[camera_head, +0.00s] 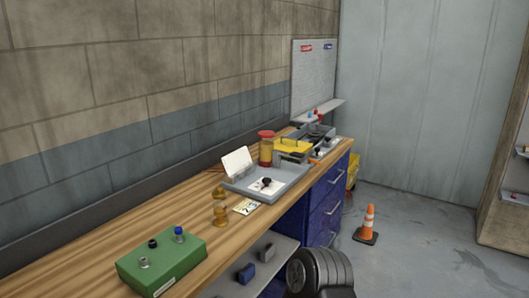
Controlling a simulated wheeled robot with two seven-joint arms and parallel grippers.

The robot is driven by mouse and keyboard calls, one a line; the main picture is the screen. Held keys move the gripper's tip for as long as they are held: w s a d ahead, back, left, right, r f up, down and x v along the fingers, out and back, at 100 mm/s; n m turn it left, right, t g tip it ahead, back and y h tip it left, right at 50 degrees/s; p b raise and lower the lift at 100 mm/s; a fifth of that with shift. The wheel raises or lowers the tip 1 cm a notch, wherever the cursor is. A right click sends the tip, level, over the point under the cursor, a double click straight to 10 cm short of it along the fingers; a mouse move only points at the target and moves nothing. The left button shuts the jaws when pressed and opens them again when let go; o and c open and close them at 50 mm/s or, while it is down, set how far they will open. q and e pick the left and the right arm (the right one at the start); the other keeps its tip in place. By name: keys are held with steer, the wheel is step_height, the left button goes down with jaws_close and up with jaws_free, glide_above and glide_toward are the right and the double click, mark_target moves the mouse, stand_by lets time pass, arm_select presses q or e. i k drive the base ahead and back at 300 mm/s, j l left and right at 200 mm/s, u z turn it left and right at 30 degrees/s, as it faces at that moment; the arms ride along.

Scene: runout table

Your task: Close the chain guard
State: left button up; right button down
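I cannot pick out a chain guard for certain in the head view. A shallow grey tray (284,186) lies on the wooden bench, with a pale plate (237,162) standing tilted up at its back left. A white sheet with a small black knob-like thing (266,183) lies in the tray. I cannot tell whether any of these belongs to a chain guard.
A green box with knobs (163,264) stands on the near wooden bench (105,233). Brass-coloured pieces (220,214), a red-lidded jar (266,150) and a yellow-topped box (293,148) stand along it. Blue drawers (328,205) are below; an orange cone (368,222) stands on the floor.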

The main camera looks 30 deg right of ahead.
mark_target(285, 144)
steer(key=i+l+u, duration=0.1)
steer(key=l+u, duration=0.75)
steer(key=l, duration=0.2)
steer(key=k+l+u, duration=0.2)
steer(key=l, duration=2.1)
steer(key=i+l, duration=0.05)
steer(key=i, duration=0.05)
